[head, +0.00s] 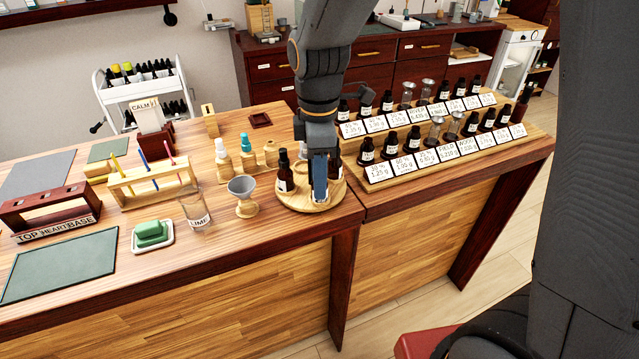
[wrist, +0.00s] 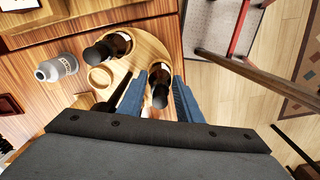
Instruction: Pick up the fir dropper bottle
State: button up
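The other bottle (wrist: 161,78) is between the two blue fingers of my gripper (wrist: 160,88). In the head view my gripper (head: 320,186) points down over the tray and hides much of that bottle. Its fingers are close to the bottle on both sides, but contact is unclear. I cannot read either label, so which one is fir is unclear.
A grey metal cup (head: 244,193) and a glass (head: 195,210) stand left of the tray. Small bottles in wooden holders (head: 246,160) are behind. A tiered rack (head: 440,157) of bottles and cards is on the right. The counter's front edge is close to the tray.

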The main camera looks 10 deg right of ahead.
jog(key=c, duration=0.7)
jog(key=shift+c, duration=0.2)
jog(key=shift+r, duration=0.15)
